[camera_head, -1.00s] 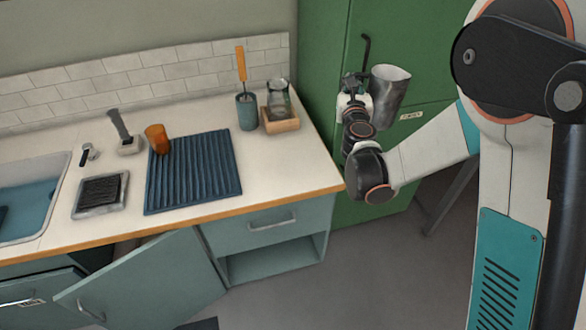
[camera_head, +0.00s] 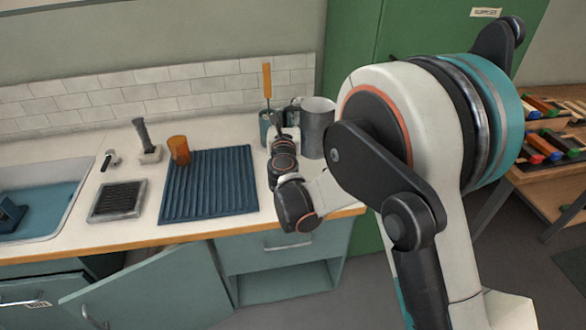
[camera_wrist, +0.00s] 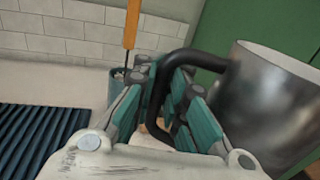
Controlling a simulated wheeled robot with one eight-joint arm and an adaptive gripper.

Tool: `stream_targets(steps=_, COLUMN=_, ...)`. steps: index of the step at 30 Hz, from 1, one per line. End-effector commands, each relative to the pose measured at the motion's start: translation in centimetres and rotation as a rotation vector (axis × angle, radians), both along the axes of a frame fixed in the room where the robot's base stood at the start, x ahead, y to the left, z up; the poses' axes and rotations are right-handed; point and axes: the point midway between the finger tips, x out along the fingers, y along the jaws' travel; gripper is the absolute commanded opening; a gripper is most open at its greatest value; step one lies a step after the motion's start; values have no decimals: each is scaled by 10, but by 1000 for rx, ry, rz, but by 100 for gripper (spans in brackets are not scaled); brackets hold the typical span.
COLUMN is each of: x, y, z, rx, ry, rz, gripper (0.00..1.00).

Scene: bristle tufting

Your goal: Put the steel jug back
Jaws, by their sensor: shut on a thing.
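The steel jug (camera_head: 316,128) is a grey metal jug with a black handle, at the right end of the counter in the head view. It fills the right of the wrist view (camera_wrist: 265,100), upright or nearly so. My gripper (camera_head: 287,132) is shut on its black handle (camera_wrist: 165,95), which passes between the teal fingers (camera_wrist: 170,112).
A teal cup with an orange-handled tool (camera_head: 267,95) stands just behind my gripper. A blue ribbed drying mat (camera_head: 210,185) lies to the left, with an orange cup (camera_head: 179,150) at its back edge. A green cabinet (camera_head: 350,90) stands to the right. A cabinet door (camera_head: 150,290) hangs open below.

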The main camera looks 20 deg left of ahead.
Motion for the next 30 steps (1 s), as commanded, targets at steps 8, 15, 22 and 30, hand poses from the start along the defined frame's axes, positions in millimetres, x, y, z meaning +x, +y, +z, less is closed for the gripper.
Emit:
stream_targets(steps=8, x=0, y=0, z=-70, rx=-1, ry=0, rz=0, gripper=0)
stream_targets(steps=15, x=0, y=-1, z=-108, rx=-1, ry=0, rz=0, gripper=0)
stream_targets(steps=22, x=0, y=-1, z=-120, rx=-1, ry=0, rz=0, gripper=0)
stream_targets(steps=30, x=0, y=-1, z=-155, rx=-1, ry=0, rz=0, gripper=0)
